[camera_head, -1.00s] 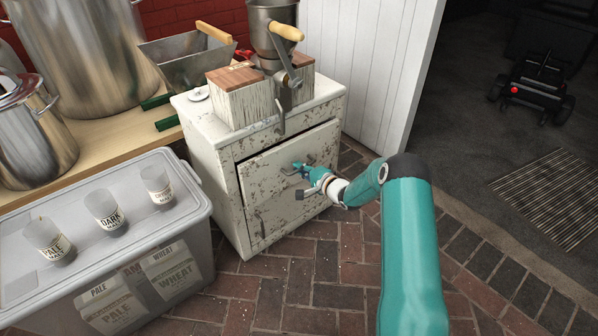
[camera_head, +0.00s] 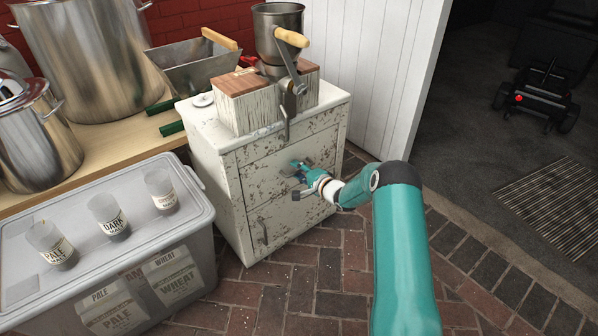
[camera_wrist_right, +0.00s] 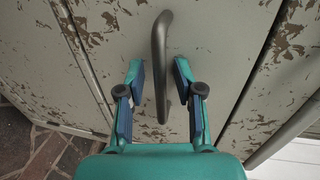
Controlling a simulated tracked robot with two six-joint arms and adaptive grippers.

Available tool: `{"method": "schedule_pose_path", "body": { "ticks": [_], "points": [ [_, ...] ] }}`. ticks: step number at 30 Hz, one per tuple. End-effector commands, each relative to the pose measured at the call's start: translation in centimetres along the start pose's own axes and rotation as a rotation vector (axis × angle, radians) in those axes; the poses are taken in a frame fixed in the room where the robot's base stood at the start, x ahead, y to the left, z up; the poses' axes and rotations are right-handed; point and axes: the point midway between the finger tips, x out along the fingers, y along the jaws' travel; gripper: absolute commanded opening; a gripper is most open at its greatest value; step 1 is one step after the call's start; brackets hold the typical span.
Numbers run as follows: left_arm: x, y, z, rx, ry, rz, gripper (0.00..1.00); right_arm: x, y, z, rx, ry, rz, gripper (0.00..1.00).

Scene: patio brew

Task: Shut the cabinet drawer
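The worn white cabinet (camera_head: 212,172) stands at the centre of the head view. Its upper drawer (camera_head: 266,180) looks flush with the cabinet front, with only a thin seam around it. My right gripper (camera_head: 300,172) is at the drawer front. In the right wrist view its two fingers (camera_wrist_right: 158,64) are apart, one on each side of the dark curved drawer handle (camera_wrist_right: 160,35). The fingers do not visibly clamp the handle. Whether the fingertips touch the drawer face I cannot tell. My left gripper is not in view.
A grain mill (camera_head: 279,40) on a wooden block stands on the cabinet top. A lidded bin (camera_head: 190,235) with malt cups is at the left front. Steel pots (camera_head: 85,60) stand on the wooden counter behind. Brick floor (camera_head: 300,275) before the cabinet is clear.

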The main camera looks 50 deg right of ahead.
Motion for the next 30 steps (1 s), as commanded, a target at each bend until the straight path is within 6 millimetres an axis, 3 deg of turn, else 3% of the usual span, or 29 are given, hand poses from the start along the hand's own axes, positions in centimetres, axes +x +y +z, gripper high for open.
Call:
{"method": "schedule_pose_path", "body": {
  "ticks": [8, 21, 30],
  "points": [
    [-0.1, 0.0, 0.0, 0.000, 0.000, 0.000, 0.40, -1.6, 0.0, -0.2, 0.002, 0.002, 0.001, 0.36],
    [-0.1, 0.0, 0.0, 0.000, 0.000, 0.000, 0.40, -9.8, 0.1, -0.2, 0.002, 0.004, 0.002, 0.36],
    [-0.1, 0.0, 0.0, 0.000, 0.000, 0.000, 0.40, -12.0, 0.1, -0.1, 0.000, 0.002, 0.000, 0.36]
  ]
}}
